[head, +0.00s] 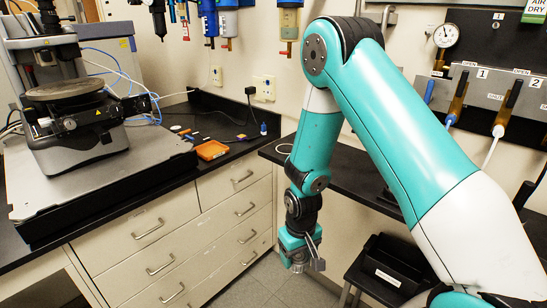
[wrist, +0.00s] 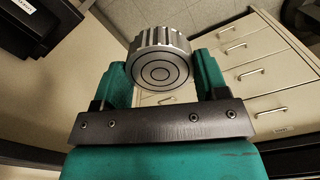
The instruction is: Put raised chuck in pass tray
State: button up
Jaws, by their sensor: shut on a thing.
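My gripper (head: 302,258) hangs low in the head view, in front of the drawers and below the bench top. It is shut on a silver chuck (wrist: 162,68), a round metal piece with a ribbed side and concentric rings on its face. In the wrist view the chuck sits between the two teal fingers. In the head view only a small grey part of it shows at the gripper. A black bin (head: 392,262) with a white label stands low at the right, apart from the gripper. The label is too small to read, so I cannot tell whether this is the pass tray.
A small orange tray (head: 211,150) lies on the left bench among small items. The stylus profiler (head: 75,110) stands on a grey slab at the far left. The black bench top (head: 345,160) runs behind my arm. Open floor (head: 245,292) shows below the gripper.

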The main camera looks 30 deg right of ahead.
aim_at(211, 152)
jog(key=z, duration=0.25)
jog(key=k, duration=0.35)
jog(key=u, duration=1)
jog(key=i, duration=1.3)
jog(key=z, duration=0.65)
jog(key=i, duration=0.65)
jog(key=z, duration=0.6)
